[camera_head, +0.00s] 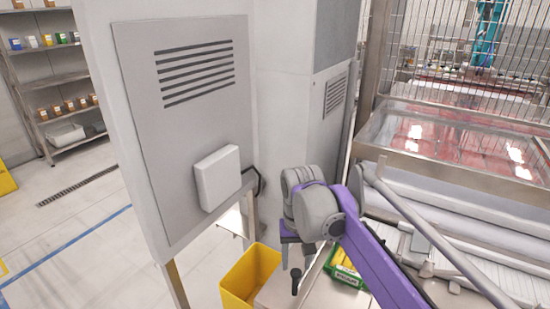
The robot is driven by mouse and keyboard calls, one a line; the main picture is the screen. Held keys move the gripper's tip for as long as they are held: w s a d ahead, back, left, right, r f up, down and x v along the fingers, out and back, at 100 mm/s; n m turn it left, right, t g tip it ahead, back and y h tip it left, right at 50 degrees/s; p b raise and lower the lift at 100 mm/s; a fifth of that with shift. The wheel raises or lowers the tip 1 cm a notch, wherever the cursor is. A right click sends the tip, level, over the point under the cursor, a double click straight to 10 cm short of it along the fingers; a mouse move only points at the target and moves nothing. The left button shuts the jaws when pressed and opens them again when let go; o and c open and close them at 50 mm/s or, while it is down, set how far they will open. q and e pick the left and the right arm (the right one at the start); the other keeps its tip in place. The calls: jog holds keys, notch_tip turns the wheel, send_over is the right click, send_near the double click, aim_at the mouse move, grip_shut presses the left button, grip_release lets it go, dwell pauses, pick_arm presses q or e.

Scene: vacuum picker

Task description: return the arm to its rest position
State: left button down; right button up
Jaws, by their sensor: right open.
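My right arm (378,258), purple with grey joints, comes in from the lower right. Its wrist is bent down in front of the grey cabinet. My right gripper (297,268) hangs below the wrist with its jaws open, pointing down. It shows small and partly covered by the wrist, and I see nothing held in it. It hangs between a yellow bin and a green box. My left arm and gripper are not in view.
The yellow bin (235,289) stands left of the gripper. The green box (341,273) with yellow items lies to its right. A tall grey cabinet panel (185,130) stands at left. A metal-framed tray (440,160) and wire mesh are at right. Open floor lies far left.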

jog(key=s+d+f+t, duration=0.1)
jog(key=s+d+f, duration=0.2)
jog(key=s, duration=0.4)
jog(key=s+d+f+t+p, duration=0.1)
jog(key=s+d+f+t, duration=0.1)
jog(key=s+d+f, duration=0.2)
jog(key=s+d+f+t, duration=0.2)
jog(key=s+d+f, duration=0.1)
jog(key=s, duration=0.6)
jog(key=shift+s+d+f, duration=0.15)
jog(key=shift+s+f, duration=0.25)
jog(key=shift+f, duration=0.5)
